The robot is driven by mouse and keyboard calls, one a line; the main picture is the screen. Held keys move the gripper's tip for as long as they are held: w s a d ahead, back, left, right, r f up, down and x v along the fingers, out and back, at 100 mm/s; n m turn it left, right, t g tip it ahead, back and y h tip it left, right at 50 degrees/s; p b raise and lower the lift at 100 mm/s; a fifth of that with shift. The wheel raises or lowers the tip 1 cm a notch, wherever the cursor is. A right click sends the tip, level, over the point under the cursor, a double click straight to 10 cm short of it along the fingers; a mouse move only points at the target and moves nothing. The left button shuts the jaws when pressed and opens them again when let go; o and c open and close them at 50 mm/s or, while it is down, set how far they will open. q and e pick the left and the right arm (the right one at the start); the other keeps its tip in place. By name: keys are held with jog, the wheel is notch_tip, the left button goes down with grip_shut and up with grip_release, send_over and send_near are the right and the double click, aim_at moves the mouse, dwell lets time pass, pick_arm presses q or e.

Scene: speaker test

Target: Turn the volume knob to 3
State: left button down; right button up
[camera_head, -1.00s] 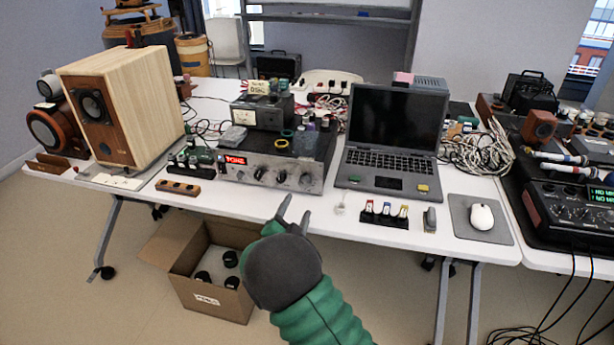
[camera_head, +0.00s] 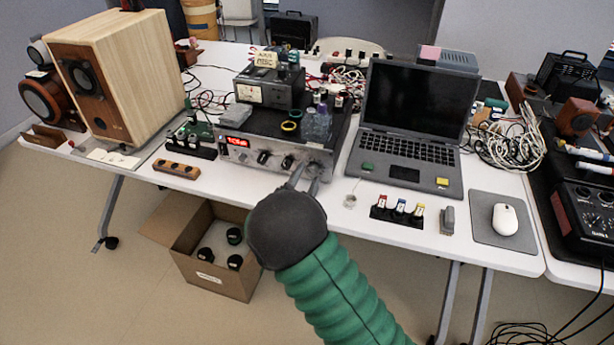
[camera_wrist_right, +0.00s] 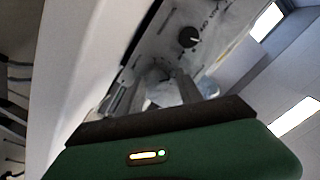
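The grey amplifier (camera_head: 250,158) stands on the table with a lit red display (camera_head: 238,142) and a row of dark knobs (camera_head: 263,158) on its front. Which knob is the volume knob, and its setting, I cannot read. My right gripper (camera_head: 309,172) is open, its two fingers pointing at the right part of the amplifier's front. In the right wrist view, the fingers (camera_wrist_right: 160,82) stand apart close to the panel, and a dark knob (camera_wrist_right: 188,37) shows beyond them. Whether a knob lies between the fingers is unclear. My left gripper is not in view.
A wooden speaker (camera_head: 150,75) stands left. A wooden block (camera_head: 176,169) lies by the front edge. A cardboard box (camera_head: 215,275) sits on the floor.

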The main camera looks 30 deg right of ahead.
jog(key=shift+d, duration=0.6)
grip_shut()
jog(key=shift+a, duration=0.1)
jog(key=shift+r+n+p, duration=0.15)
jog(key=shift+n+p, duration=0.35)
jog(key=shift+p, duration=0.15)
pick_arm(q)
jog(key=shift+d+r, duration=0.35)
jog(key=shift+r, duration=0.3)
pick_arm(e)
jog(key=shift+f, duration=0.2)
jog(key=shift+o, duration=1.9)
grip_release()
jog(key=shift+f, duration=0.1)
